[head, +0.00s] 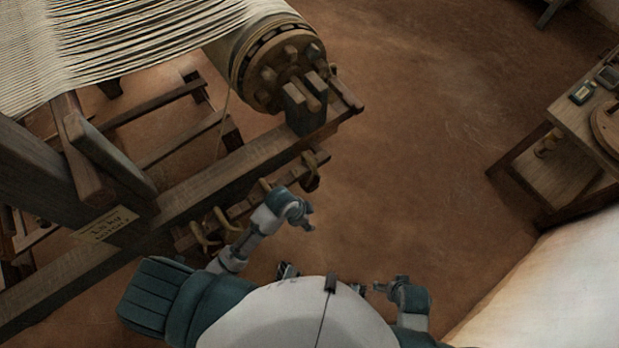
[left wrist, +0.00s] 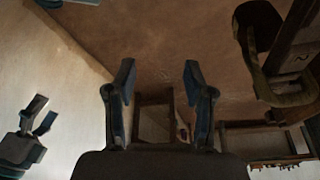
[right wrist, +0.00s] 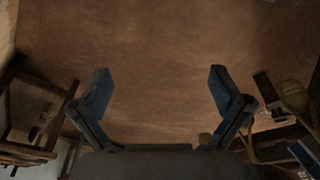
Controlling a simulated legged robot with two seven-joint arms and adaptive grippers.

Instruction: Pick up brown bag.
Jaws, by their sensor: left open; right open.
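I cannot make out a brown bag in any view. My left gripper (head: 307,219) is beside the loom's low side rail, over bare floor. In the left wrist view its two blue fingers (left wrist: 159,75) are apart with nothing between them. My right gripper (head: 380,287) is low in front of my body, over the floor. In the right wrist view its fingers (right wrist: 159,78) are spread wide and empty. A tan shape (right wrist: 293,95) shows at the right of the right wrist view, too dark to name.
The wooden loom (head: 225,170) with its thread-wound beam (head: 275,70) fills the left. A wooden table (head: 585,125) with a small green device (head: 581,93) stands at the right, above a lower shelf (head: 555,180). A pale surface (head: 560,285) is at lower right. The brown floor between is clear.

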